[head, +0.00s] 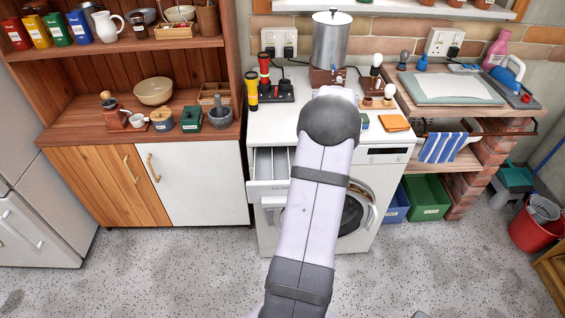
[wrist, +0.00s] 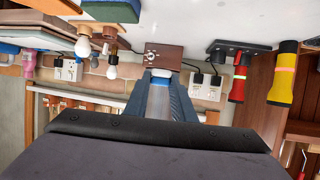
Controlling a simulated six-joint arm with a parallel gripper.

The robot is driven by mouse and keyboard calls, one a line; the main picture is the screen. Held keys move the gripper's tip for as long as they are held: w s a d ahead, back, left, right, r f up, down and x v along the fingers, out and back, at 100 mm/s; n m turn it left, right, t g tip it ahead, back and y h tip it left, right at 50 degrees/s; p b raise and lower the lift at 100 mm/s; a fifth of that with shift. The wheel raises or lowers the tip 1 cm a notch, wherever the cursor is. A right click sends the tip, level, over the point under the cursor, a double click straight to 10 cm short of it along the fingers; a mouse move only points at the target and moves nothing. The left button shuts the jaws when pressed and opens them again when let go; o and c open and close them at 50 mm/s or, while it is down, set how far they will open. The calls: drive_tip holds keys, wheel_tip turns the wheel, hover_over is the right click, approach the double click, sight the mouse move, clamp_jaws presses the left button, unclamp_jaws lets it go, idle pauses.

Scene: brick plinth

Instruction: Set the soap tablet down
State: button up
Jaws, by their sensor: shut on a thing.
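In the wrist view, which shows the room upside down, my gripper (wrist: 160,80) points toward the back of the worktop. Its two blue-grey fingers are closed on a small white and blue piece, the soap tablet (wrist: 161,73), at the fingertips. The tablet is held in the air and shows only as a thin band. In the head view my arm hides both gripper and tablet. Below the arm is the white washing machine (head: 267,222), with its compartmented drawer (head: 270,165) pulled open at the left of its front.
A steel urn (head: 331,40) stands at the back of the white top. Torches (head: 264,68) on a black base stand left, bulbs (head: 376,68) on a wooden stand right. A green and blue sponge (head: 363,122) and an orange cloth (head: 394,123) lie front right. The front left top is clear.

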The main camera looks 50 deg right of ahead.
drive_tip(key=s, duration=0.1)
drive_tip(key=s+d+p, duration=0.1)
drive_tip(key=s, duration=0.1)
drive_tip(key=shift+s+f+t+p, duration=0.1)
drive_tip(key=shift+t+p, duration=0.2)
drive_tip(key=shift+o, duration=0.2)
drive_tip(key=shift+n+t+y+p, duration=0.3)
drive_tip(key=shift+n+y+p, duration=0.1)
drive_tip(key=shift+n+y, duration=0.15)
drive_tip(key=w+a+n+t+y, duration=0.3)
drive_tip(key=w+a+n+y, duration=0.15)
drive_tip(key=a, duration=0.45)
drive_tip(key=w+a+n+t+y, duration=0.2)
drive_tip(key=w+a+n+y, duration=0.3)
drive_tip(key=a, duration=0.5)
wheel_tip(320, 180, down, 10)
drive_tip(key=p, duration=0.2)
drive_tip(key=shift+s+d+n+y, duration=0.2)
drive_tip(key=shift+s+n+y, duration=0.1)
drive_tip(key=shift+s, duration=0.1)
drive_tip(key=shift+f, duration=0.1)
